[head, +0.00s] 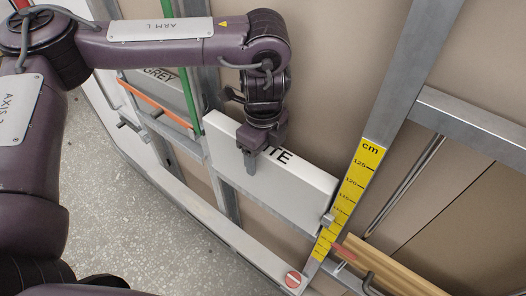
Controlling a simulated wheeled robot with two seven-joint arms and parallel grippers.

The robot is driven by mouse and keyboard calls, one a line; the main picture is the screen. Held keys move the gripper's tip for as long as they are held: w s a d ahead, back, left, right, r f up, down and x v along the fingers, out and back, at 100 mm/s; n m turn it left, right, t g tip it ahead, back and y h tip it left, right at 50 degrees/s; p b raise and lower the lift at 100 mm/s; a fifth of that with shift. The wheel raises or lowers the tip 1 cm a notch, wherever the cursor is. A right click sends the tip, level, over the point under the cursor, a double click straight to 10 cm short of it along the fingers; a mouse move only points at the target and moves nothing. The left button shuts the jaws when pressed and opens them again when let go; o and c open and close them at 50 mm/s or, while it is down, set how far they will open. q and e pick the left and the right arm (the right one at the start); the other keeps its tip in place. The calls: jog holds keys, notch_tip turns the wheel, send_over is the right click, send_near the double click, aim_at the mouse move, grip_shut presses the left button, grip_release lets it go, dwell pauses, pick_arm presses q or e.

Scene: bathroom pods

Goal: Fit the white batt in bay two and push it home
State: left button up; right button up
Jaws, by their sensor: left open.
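The white batt (310,184) is a thick white slab with black letters ending in "TE" on its top edge; the rest of the lettering is hidden by my gripper. My right gripper is not in view.
Wooden strips (390,270) lie at the lower right. Speckled floor (130,215) is clear in front.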

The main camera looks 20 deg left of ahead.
pick_arm(q)
jog(key=shift+r, duration=3.9)
